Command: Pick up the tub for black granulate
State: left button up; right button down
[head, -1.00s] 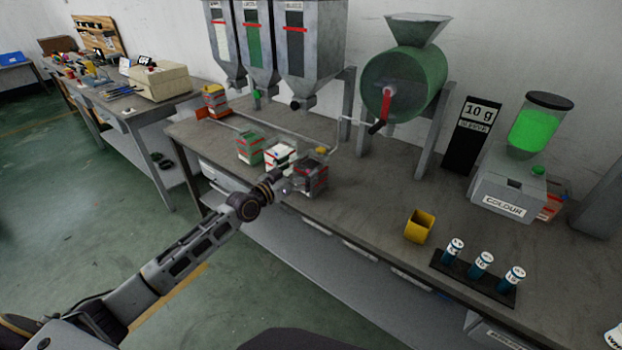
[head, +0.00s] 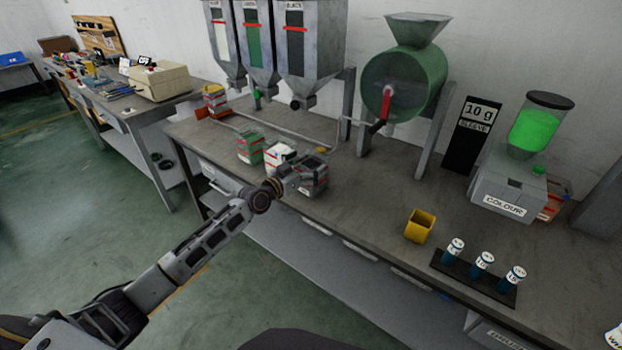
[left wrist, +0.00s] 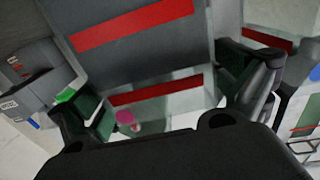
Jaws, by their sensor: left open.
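The tub for black granulate (head: 316,182), dark grey with red bands, stands on the bench at the right end of a row of tubs. My left gripper (head: 302,168) is at this tub and partly covers it. In the left wrist view a grey red-banded wall, which looks like this tub (left wrist: 140,58), fills the space ahead of the fingers. The left gripper (left wrist: 172,95) is open, with one finger on each side of that wall; contact cannot be made out. My right gripper does not show.
A white tub (head: 279,157) and a green tub (head: 249,148) stand close to the left. Hoppers (head: 308,45) hang above the bench behind. A green drum (head: 402,85) stands to the right. A yellow cup (head: 419,226) is nearer; the bench between is clear.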

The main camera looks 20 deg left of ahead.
pick_arm(q)
jog(key=shift+x, duration=0.8)
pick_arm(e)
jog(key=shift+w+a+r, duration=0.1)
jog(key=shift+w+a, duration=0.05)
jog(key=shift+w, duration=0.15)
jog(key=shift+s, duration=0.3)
pick_arm(q)
jog(key=shift+c, duration=1)
jog(key=shift+s, duration=0.1)
jog(key=c, duration=1.4)
jog(key=shift+r, duration=0.15)
jog(key=shift+c, duration=1.1)
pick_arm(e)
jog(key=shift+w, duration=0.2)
pick_arm(q)
jog(key=shift+r, duration=0.1)
